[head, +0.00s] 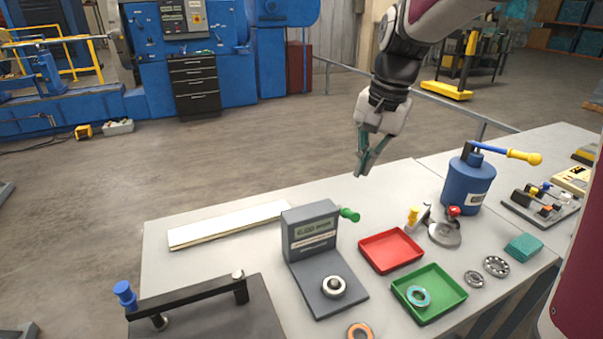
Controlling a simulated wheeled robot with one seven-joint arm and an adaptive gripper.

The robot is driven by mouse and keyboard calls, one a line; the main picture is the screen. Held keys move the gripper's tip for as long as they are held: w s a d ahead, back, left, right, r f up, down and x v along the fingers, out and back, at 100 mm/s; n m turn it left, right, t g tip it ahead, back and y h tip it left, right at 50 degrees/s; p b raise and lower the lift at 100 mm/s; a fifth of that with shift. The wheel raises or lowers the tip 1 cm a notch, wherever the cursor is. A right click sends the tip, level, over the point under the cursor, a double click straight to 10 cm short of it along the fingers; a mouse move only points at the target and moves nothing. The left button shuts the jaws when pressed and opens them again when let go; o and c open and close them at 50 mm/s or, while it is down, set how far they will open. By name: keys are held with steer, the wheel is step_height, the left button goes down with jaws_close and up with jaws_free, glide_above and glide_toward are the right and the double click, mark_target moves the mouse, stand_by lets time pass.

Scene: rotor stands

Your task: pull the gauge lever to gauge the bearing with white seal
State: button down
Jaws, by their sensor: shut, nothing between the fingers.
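The grey gauge (312,240) stands on the table with a small green display on its upright face. Its lever ends in a green knob (349,214) at the upper right side. A bearing with a white seal (334,287) sits on the gauge's flat base. My gripper (361,172) is shut and empty, pointing down. In the picture it is above the green knob and apart from it.
A red tray (391,230) is empty. A green tray (456,273) holds a teal-sealed bearing (418,296). An orange-sealed bearing (360,331) lies at the front. A blue press (468,186) with a yellow-tipped handle stands right. The table's back middle is clear.

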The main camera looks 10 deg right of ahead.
mark_target(345, 214)
steer(key=w+d+f+m+g, duration=0.2)
steer(key=w+d+f+m, duration=0.2)
steer(key=w+f, duration=0.6)
steer(key=shift+f, duration=0.5)
steer(key=shift+f, duration=0.15)
steer(key=shift+s+a+f, duration=0.1)
steer(key=shift+a+f, duration=0.1)
steer(key=shift+f, duration=1.5)
steer(key=shift+s+a+f, duration=0.1)
steer(key=shift+a+f, duration=0.05)
steer(key=shift+f, duration=1.5)
